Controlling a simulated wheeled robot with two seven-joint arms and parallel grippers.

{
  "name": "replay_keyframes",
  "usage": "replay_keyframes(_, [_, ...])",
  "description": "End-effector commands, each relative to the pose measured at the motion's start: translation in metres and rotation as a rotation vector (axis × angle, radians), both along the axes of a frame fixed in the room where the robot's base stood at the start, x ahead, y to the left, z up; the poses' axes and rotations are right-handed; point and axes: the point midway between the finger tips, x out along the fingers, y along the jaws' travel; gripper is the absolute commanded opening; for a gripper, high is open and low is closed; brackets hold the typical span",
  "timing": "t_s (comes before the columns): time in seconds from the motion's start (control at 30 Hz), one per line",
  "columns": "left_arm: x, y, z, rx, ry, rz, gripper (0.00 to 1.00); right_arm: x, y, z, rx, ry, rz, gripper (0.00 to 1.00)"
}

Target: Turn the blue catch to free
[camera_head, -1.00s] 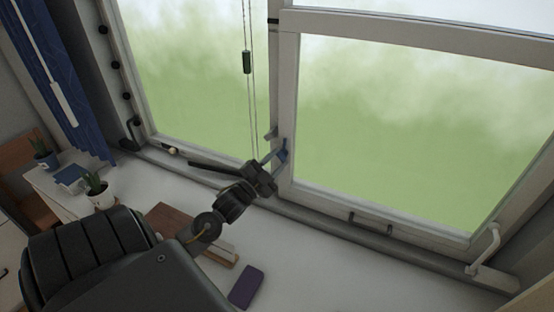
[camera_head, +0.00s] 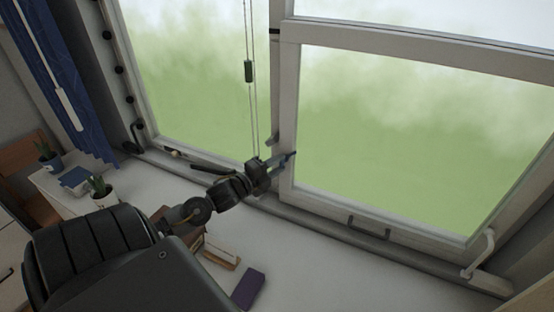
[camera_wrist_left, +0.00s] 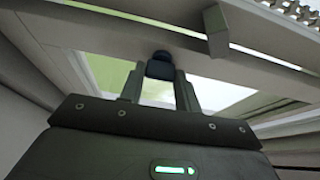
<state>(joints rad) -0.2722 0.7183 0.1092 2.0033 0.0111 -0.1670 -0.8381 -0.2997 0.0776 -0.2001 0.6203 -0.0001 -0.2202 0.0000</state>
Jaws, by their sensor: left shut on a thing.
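The blue catch (camera_wrist_left: 160,66) is small and dark blue, on the frame of the window. In the left wrist view it sits between the two fingertips of my left gripper (camera_wrist_left: 160,82), which are shut on it. In the head view my left gripper (camera_head: 281,161) reaches to the upright post between the two panes. The fingers hide most of the catch. My right gripper is not in view.
A cord with a dark weight (camera_head: 248,71) hangs just above my left wrist. Books (camera_head: 220,251) and a purple box (camera_head: 248,289) lie on the white surface below.

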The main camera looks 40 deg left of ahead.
Motion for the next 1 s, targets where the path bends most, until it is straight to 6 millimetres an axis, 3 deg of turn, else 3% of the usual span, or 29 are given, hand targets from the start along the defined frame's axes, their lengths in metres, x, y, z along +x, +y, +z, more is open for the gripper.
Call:
replay_keyframes(0.57, [0.0000,0.0000,-0.0001,0.031,0.010,0.000,0.10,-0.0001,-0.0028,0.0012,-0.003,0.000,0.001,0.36])
replay_keyframes(0.6, [0.0000,0.0000,-0.0001,0.031,0.010,0.000,0.35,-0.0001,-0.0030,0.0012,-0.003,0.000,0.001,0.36])
replay_keyframes(0.73, [0.0000,0.0000,-0.0001,0.031,0.010,0.000,0.52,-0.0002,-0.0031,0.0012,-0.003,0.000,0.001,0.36])
replay_keyframes(1.0, [-0.0002,0.0000,-0.0001,0.030,0.009,0.000,0.55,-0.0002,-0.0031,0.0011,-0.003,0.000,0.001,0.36])
